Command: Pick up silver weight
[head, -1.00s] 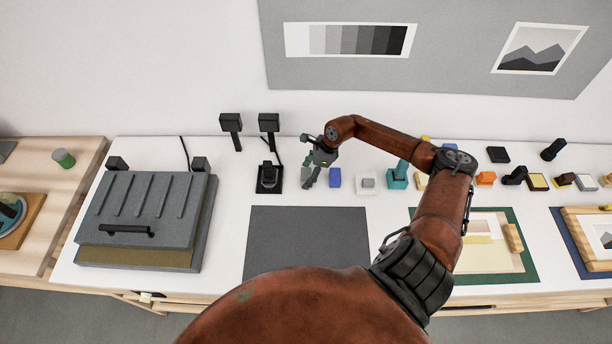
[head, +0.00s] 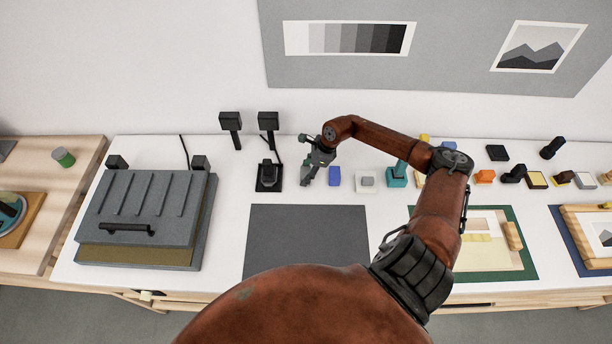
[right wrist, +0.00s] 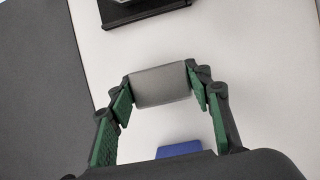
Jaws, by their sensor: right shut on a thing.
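The silver weight (right wrist: 160,86) is a plain grey block between the two fingertips in the right wrist view. My right gripper (right wrist: 162,92) is shut on it, with one green-padded finger at each side. In the head view my right gripper (head: 310,174) is low over the white table, between a black stand and a blue block. The weight is small and partly hidden by the fingers there, and I cannot tell whether it touches the table. My left gripper is not in view.
A blue block (head: 334,176) is close to the right of the gripper, and a black stand (head: 268,178) is close to the left. A white block (head: 366,182) and a teal item (head: 397,175) stand further right. A dark grey mat (head: 300,240) lies clear in front.

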